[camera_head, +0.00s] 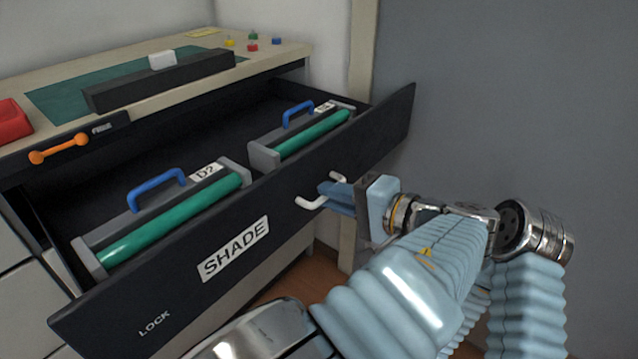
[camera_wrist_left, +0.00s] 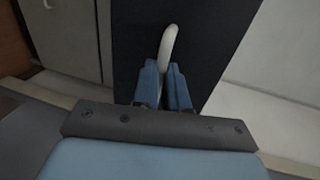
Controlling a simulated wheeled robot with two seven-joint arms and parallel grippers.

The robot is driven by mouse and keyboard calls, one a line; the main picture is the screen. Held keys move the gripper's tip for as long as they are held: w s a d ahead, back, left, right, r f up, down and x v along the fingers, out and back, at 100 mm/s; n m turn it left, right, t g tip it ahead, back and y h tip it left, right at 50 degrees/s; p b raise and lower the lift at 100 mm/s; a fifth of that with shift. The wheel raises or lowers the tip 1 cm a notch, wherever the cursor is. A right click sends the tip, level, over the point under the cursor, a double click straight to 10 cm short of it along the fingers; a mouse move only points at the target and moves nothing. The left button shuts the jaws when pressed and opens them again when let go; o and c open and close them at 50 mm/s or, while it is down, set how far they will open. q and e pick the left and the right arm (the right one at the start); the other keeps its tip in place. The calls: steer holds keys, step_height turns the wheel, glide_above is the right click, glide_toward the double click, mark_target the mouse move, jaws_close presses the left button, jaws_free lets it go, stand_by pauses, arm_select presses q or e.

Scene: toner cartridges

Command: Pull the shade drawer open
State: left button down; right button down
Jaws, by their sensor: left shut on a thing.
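The black shade drawer (camera_head: 180,290) stands pulled out from the cabinet, its front bearing a white SHADE label (camera_head: 233,248) and the word LOCK. Its white handle (camera_head: 311,203) is on the right part of the front; it also shows in the left wrist view (camera_wrist_left: 168,45). My left gripper (camera_head: 326,195) is shut on the handle, its blue fingers on either side of it in the left wrist view (camera_wrist_left: 165,85). Part of the handle is hidden by the fingers. Inside the drawer lie two toner cartridges with green rollers and blue grips, one marked D2 (camera_head: 165,215), the other (camera_head: 305,135) farther right. My right gripper is not seen.
Above the drawer is the cabinet top with a green mat (camera_head: 70,98), a black bar (camera_head: 160,80), a red object (camera_head: 12,120) and several small coloured pieces. An orange handle (camera_head: 58,149) is on the panel at left. A grey wall (camera_head: 520,90) stands at right.

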arm_select(q)
steer(key=shift+f+v, duration=0.2)
steer(key=shift+v, duration=0.65)
steer(key=shift+f+v, duration=0.15)
steer(key=shift+v, duration=0.75)
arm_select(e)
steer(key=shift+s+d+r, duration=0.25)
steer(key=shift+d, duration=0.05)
arm_select(q)
steer(key=shift+f, duration=0.1)
steer(key=c, duration=1.2)
jaws_free()
steer(key=shift+o, duration=0.2)
